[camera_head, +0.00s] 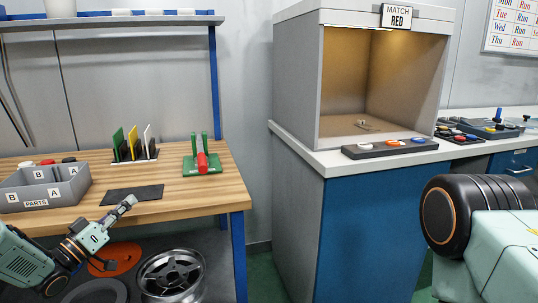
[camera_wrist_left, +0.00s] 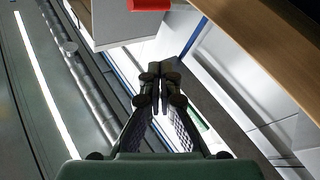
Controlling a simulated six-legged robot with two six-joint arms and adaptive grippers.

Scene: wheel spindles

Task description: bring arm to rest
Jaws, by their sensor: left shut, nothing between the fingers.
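My left arm comes in at the lower left of the head view. Its gripper (camera_head: 127,203) is shut and empty, in front of the wooden bench's (camera_head: 228,187) front edge, near the dark mat. In the left wrist view the two dark fingers (camera_wrist_left: 160,90) meet at their tips with nothing between them. My right gripper is out of view; only a teal and black part of my body shows at the right.
On the bench are a grey parts bin (camera_head: 75,188), a dark mat (camera_head: 140,194), a rack of coloured plates (camera_head: 134,148) and a green stand with a red piece (camera_head: 203,163). Below is a wheel rim (camera_head: 172,272). A light booth (camera_head: 296,75) stands right, beyond a floor gap.

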